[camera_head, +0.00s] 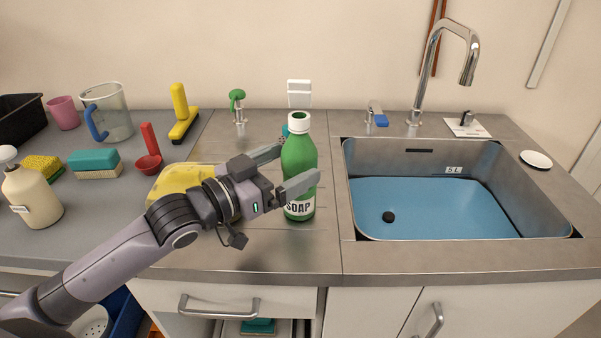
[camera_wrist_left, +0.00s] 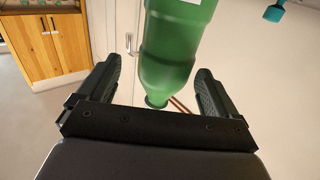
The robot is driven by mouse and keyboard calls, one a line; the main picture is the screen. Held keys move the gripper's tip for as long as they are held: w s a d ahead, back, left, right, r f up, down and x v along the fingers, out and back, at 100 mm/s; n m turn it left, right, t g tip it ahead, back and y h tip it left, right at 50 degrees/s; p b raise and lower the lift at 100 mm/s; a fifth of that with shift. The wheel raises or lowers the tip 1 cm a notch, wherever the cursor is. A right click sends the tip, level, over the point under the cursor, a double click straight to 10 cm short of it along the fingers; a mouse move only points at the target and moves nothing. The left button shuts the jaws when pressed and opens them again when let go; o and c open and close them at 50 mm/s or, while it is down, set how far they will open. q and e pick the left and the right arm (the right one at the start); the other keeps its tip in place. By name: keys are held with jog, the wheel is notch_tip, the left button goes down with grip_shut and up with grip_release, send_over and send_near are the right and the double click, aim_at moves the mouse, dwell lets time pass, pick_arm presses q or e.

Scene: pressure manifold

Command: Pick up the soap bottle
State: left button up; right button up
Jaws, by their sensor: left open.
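The green soap bottle (camera_head: 299,160) with a white cap and a "SOAP" label stands upright on the metal counter, left of the sink. My left gripper (camera_head: 290,168) reaches it from the left, with one finger in front of the bottle and the other behind it to the left. In the left wrist view, the green bottle (camera_wrist_left: 178,45) lies between the two open fingers of the left gripper (camera_wrist_left: 160,92). A gap shows on each side, wider on the left. My right gripper is not in view.
The sink (camera_head: 440,207) holds blue water on the right, under a tall faucet (camera_head: 432,50). A yellow sponge-like item (camera_head: 178,180) lies behind my arm.

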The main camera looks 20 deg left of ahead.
pick_arm(q)
jog(key=shift+a+f+p+x, duration=0.15)
jog(key=shift+p+x, duration=0.05)
jog(key=shift+x, duration=1.15)
jog(key=shift+a+f+p+x, duration=0.1)
jog(key=shift+f+p+x, duration=0.1)
jog(key=shift+x, duration=1.1)
jog(key=shift+w, duration=0.2)
jog(key=c, duration=1.4)
jog(key=shift+r, duration=0.2)
